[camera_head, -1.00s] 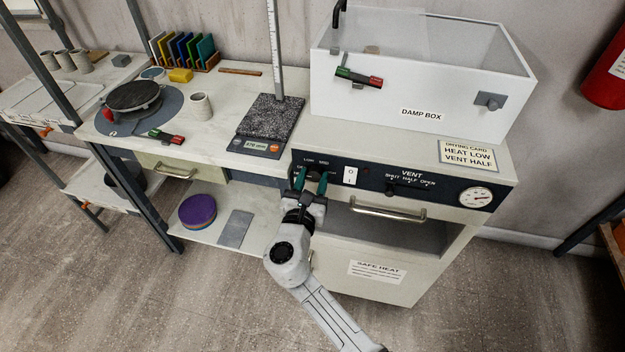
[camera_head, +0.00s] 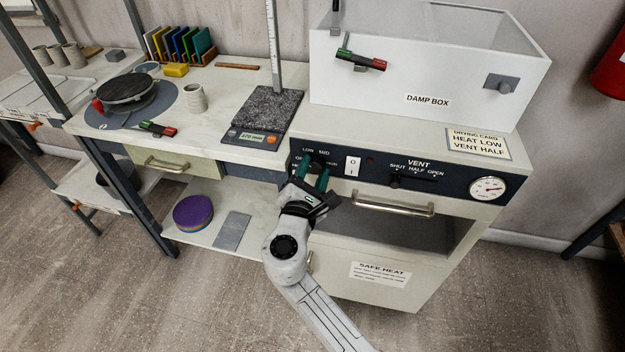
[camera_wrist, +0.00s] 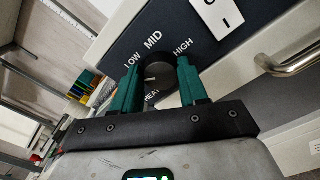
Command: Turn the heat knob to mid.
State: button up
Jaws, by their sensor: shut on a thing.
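The heat knob (camera_wrist: 158,68) is a dark round knob on the black control panel (camera_head: 450,186). In the wrist view the labels LOW, MID and HIGH arc above it, and part of the word HEAT shows below. My gripper (camera_head: 314,174) is at the panel's left end, its two green fingers closed on the knob from both sides. The fingers (camera_wrist: 157,85) also show in the wrist view, with the knob between them. The knob's pointer is not clear, so I cannot tell which label it faces. In the head view the fingers mostly hide the knob.
Right of the knob are a white O/I switch (camera_head: 352,166), a vent slider (camera_head: 395,181) and a dial gauge (camera_head: 487,188). A bar handle (camera_head: 393,207) sticks out below the panel. A card (camera_head: 478,143) on top reads heat low, vent half.

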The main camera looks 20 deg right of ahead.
jog(key=m+b, duration=0.4)
jog(key=shift+f+m, duration=0.3)
jog(key=shift+f, duration=0.05)
jog(key=m+b, duration=0.4)
jog(key=b, duration=0.1)
jog(key=shift+f+m, duration=0.1)
jog(key=shift+m, duration=0.2)
jog(key=m+b, duration=0.5)
jog(key=shift+d+m+b, duration=0.1)
jog(key=shift+m+b, duration=1.15)
jog(key=shift+m, duration=0.05)
jog(key=o, duration=1)
jog(key=p+v, duration=0.1)
jog(key=v, duration=1)
